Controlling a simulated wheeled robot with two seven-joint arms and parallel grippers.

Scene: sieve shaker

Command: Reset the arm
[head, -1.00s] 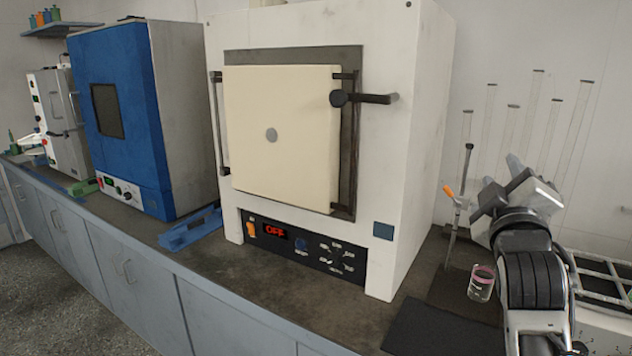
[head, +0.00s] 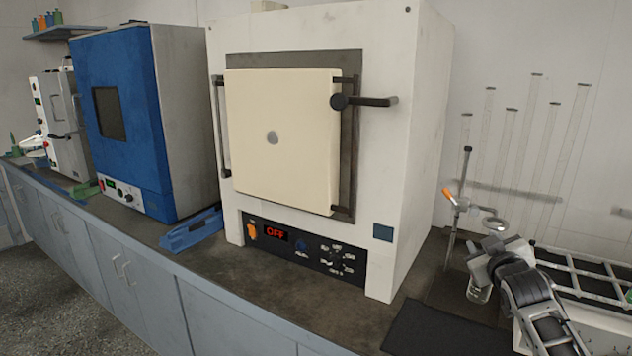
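My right gripper (head: 484,264) is at the lower right, low over the bench, with its arm coming in from the bottom right. It covers the upper part of a small glass beaker (head: 478,294), whose lower part shows below it. I cannot tell whether the gripper touches the beaker or how far apart its fingers are. My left gripper is not in view.
A white furnace (head: 405,150) with a closed cream door and a display reading OFF stands in the middle. A retort stand (head: 459,200) is behind the gripper. A white rack (head: 590,270) is on the right. A dark mat (head: 435,328) lies bare in front.

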